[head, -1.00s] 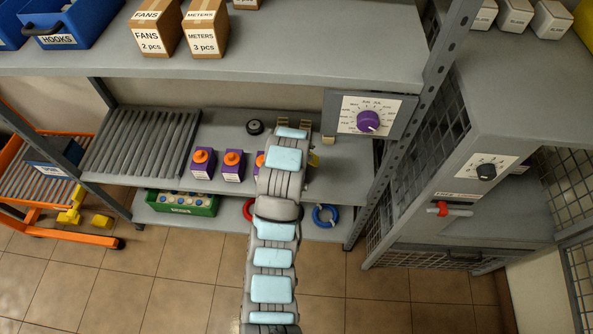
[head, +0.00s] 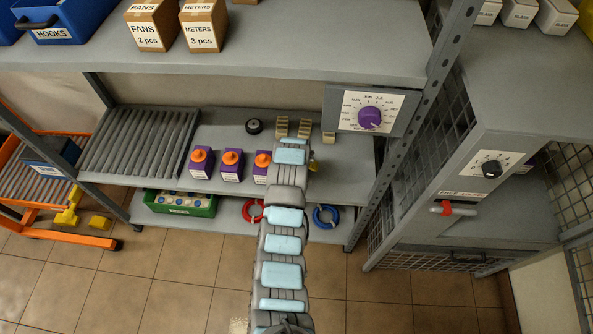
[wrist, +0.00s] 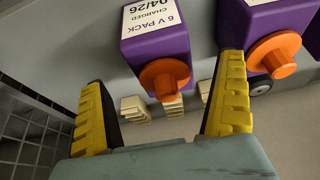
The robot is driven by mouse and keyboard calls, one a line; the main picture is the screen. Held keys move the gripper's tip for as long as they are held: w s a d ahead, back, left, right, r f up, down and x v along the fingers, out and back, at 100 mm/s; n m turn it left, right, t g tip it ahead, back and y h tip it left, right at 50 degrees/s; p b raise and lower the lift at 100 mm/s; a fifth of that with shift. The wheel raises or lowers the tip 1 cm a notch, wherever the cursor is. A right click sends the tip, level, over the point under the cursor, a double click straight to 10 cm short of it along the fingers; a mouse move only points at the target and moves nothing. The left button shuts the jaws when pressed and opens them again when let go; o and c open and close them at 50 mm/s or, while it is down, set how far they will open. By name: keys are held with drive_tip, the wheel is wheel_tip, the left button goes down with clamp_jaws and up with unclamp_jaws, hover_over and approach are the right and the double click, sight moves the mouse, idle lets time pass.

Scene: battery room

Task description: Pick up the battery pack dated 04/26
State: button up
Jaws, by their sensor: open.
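The battery pack dated 04/26 (wrist: 155,40) is purple with an orange knob and a white label reading "6 V PACK CHARGED 04/26", seen inverted in the wrist view. It appears to be the rightmost pack (head: 262,168) of the three in the head view, partly behind my arm. My gripper (wrist: 163,75) is open, its yellow fingers apart on either side of the pack's knob in the picture; the pack looks to be beyond the fingertips, not touched. A second purple pack (wrist: 262,25) is close by the right finger. In the head view my arm mostly hides the gripper.
The packs stand on the middle shelf (head: 225,140), under an upper shelf (head: 270,50). Behind them are a black wheel (head: 254,126) and tan blocks (head: 303,127). A dial panel (head: 365,110) and a shelf post (head: 420,120) stand right. A grey ribbed rack (head: 135,142) lies left.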

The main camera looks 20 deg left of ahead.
drive_tip(key=shift+w+f, duration=0.15)
drive_tip(key=shift+f, duration=0.1)
drive_tip(key=shift+b+x, duration=0.95)
drive_tip(key=shift+x, duration=1.55)
drive_tip(key=shift+a, duration=0.15)
drive_tip(key=c, duration=1.3)
drive_tip(key=shift+r, duration=0.1)
drive_tip(key=shift+c, duration=0.2)
